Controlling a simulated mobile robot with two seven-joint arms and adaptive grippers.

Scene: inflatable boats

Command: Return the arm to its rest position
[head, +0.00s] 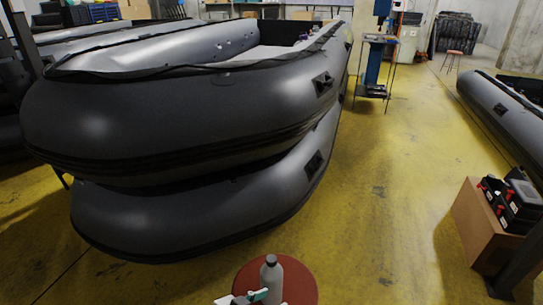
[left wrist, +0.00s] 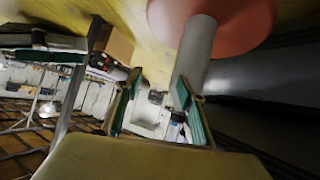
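A grey bottle (head: 271,277) stands upright on a round red top (head: 304,284) at the bottom of the head view. My left gripper (head: 250,299) shows only in part at the bottom edge, close in front of the bottle. In the left wrist view, the fingers of my left gripper (left wrist: 157,112) with teal pads are apart, with background showing between them. The grey bottle (left wrist: 197,50) and red top (left wrist: 235,22) appear above, tilted in this view; the bottle's far end is partly behind one finger. Another teal-padded part at the upper left may be my right gripper (left wrist: 45,55); its opening is unclear.
Two grey inflatable boats (head: 180,105) lie stacked at the left and centre. Another boat (head: 505,105) lies at the right edge. A cardboard box (head: 480,225) with black and red items stands at lower right. The yellow floor (head: 390,190) between is clear.

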